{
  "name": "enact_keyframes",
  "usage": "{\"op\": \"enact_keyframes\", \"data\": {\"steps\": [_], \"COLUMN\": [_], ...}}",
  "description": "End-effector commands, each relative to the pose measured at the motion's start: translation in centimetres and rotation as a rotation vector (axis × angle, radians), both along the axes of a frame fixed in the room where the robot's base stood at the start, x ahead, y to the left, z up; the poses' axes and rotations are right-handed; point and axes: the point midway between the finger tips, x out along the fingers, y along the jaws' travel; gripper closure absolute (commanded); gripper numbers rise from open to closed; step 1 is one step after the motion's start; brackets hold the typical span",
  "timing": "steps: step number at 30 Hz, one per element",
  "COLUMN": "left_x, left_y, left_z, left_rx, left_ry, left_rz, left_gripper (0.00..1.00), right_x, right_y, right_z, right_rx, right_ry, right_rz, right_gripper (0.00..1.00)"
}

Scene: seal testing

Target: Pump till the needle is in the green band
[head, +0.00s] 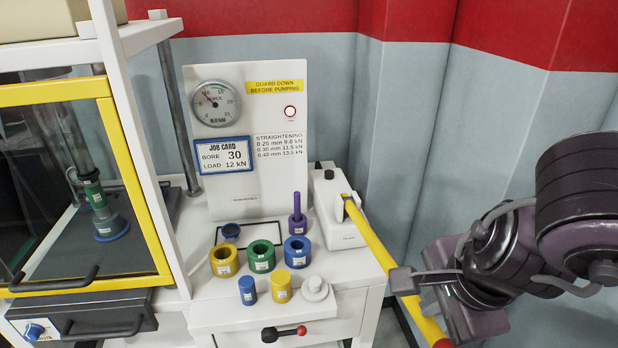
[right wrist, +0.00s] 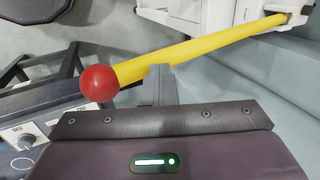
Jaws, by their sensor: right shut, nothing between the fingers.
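The round pressure gauge (head: 215,103) is on the white panel at the back. Its needle seems to point to the upper left; I cannot make out a green band at this size. The white pump (head: 338,215) stands at the right of the bench. Its yellow lever (head: 372,242) slopes down toward me and ends in red; the red ball (right wrist: 99,84) shows in the right wrist view. My right gripper (head: 404,281) is shut and empty, with its fingertips (right wrist: 163,72) right at the lever, near the ball. I cannot tell if they touch it. My left gripper is not in view.
A yellow-framed guard (head: 157,190) encloses the press at left. Yellow, green and blue rings (head: 262,256) and small cylinders stand on the bench before the panel. A job card (head: 223,155) reads load 12 kN.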

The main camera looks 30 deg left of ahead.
Motion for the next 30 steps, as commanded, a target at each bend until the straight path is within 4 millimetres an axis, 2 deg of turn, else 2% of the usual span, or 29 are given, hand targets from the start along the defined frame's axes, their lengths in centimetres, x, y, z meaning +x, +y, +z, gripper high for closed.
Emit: {"op": "enact_keyframes", "data": {"steps": [8,14,17,30], "left_x": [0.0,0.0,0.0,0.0], "left_y": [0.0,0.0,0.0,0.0], "left_z": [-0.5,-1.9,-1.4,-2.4], "left_rx": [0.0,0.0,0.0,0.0], "left_ry": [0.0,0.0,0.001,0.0], "left_rz": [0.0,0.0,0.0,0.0], "left_gripper": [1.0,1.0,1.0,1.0], "right_x": [0.0,-0.1,-0.1,-0.1], "right_y": [0.0,-0.1,-0.1,-0.1], "right_z": [-0.6,-2.3,-1.7,-2.9], "right_rx": [-0.002,-0.002,-0.001,0.0], "right_ry": [0.002,0.002,0.002,0.002], "right_rz": [0.0,0.0,-0.001,-0.001], "right_gripper": [1.0,1.0,1.0,1.0]}}
